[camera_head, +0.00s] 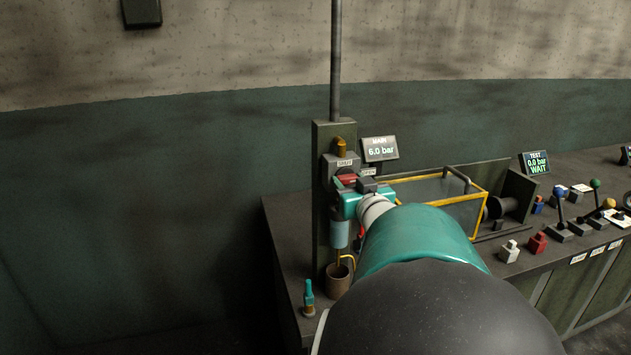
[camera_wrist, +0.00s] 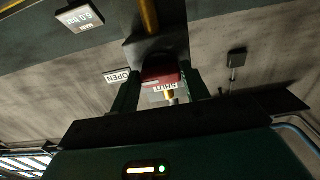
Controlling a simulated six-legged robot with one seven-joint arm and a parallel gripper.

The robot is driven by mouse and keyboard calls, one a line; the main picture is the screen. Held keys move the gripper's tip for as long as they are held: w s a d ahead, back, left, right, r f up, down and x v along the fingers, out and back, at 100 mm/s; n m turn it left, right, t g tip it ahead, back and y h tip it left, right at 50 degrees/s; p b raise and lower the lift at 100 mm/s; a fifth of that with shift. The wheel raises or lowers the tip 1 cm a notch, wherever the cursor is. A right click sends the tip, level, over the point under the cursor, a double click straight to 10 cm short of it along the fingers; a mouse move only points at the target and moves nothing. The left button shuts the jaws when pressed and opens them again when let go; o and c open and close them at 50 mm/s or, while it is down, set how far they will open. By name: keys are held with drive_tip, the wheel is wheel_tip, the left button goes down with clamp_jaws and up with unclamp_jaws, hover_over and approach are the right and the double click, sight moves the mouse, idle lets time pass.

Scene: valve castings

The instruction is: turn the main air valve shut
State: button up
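The main air valve has a red handle (camera_head: 346,180) on a dark upright post in the head view. The same red handle (camera_wrist: 160,73) shows in the wrist view between my gripper's two dark fingers. My gripper (camera_wrist: 161,82) has one finger on each side of the handle, with little or no gap visible; whether they press on it is unclear. In the head view my gripper (camera_head: 362,190) is at the valve and hides part of it. A SHUT label (camera_wrist: 163,88) and an OPEN label (camera_wrist: 117,77) are beside the handle. The MAIN display (camera_head: 380,149) reads 6.0 bar.
A yellow-framed clear box (camera_head: 440,200) stands right of the valve. The TEST display (camera_head: 535,163) reads 0.0 bar, WAIT. Levers with coloured knobs (camera_head: 595,184) line the bench at right. A brown cup (camera_head: 338,281) and a teal bottle (camera_head: 308,298) stand below the valve.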

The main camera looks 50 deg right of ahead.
drive_tip(key=c, duration=0.5)
drive_tip(key=shift+o, duration=0.2)
drive_tip(key=shift+n, duration=0.3)
drive_tip(key=n, duration=0.4)
drive_tip(key=shift+r, duration=0.1)
drive_tip(key=n, duration=0.3)
drive_tip(key=shift+n, duration=0.4)
drive_tip(key=n, duration=0.4)
drive_tip(key=shift+n, duration=0.3)
drive_tip(key=n, duration=0.5)
drive_tip(key=shift+a, duration=0.1)
